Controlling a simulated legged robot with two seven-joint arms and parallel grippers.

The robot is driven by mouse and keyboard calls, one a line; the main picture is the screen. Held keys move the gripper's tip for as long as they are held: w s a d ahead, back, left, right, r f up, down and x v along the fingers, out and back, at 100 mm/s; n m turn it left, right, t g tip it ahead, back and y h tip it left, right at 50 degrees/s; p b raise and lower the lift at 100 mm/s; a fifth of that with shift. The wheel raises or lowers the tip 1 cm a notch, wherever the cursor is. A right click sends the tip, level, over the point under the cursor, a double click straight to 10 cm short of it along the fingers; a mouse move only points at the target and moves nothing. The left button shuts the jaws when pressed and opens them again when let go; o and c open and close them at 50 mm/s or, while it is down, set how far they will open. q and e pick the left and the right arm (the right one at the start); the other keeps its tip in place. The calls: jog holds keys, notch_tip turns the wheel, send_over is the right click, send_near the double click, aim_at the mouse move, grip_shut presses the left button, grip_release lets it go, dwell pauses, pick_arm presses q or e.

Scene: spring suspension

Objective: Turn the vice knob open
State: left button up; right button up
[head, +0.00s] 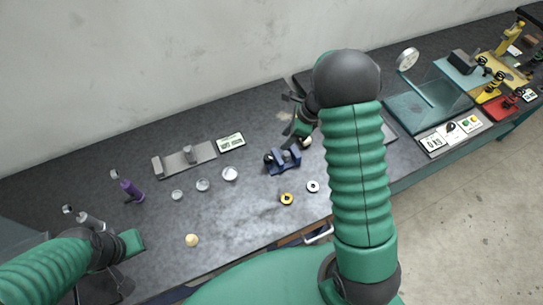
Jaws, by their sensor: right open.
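The small blue vice (284,164) stands on the dark bench top near the middle of the head view. A dark round part at its left end (268,158) looks like the knob, but it is too small to tell how it is turned. My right gripper (291,112) is just behind and above the vice. Its dark fingers are apart and empty, and it does not appear to touch the vice. My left gripper (128,246) is low at the left, far from the vice; its fingers are not clear.
A grey metal fixture (185,160) and a small display (230,142) lie left of the vice. Several small discs, a yellow ring (287,199) and a white ring (313,186) lie in front. A purple tool (131,190) stands left. A glass-topped station (428,100) is right.

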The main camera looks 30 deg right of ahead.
jog(key=p, duration=0.1)
send_near(269, 157)
jog(key=f, duration=0.2)
jog(key=shift+w+d+f, duration=0.25)
jog(key=shift+d+f, duration=0.05)
jog(key=a+f, duration=0.1)
jog(key=w+a+f, duration=0.1)
jog(key=f, duration=0.1)
jog(key=a+f+p, duration=0.1)
jog(key=a+f, duration=0.1)
jog(key=shift+w+a+f, duration=0.1)
jog(key=shift+w+f, duration=0.15)
jog(key=shift+w, duration=0.1)
jog(key=shift+a+f, duration=0.15)
jog(key=shift+f, duration=0.05)
jog(key=shift+d+f, duration=0.15)
jog(key=shift+d, duration=0.75)
jog(key=c, duration=0.5)
jog(key=shift+a, duration=0.25)
grip_shut()
pick_arm(q)
jog(key=shift+d+r, duration=0.15)
jog(key=shift+r, duration=0.45)
jog(key=shift+d+r, duration=0.15)
jog(key=shift+r, duration=0.45)
pick_arm(e)
jog(key=shift+w+a, duration=0.15)
jog(key=shift+a, duration=0.05)
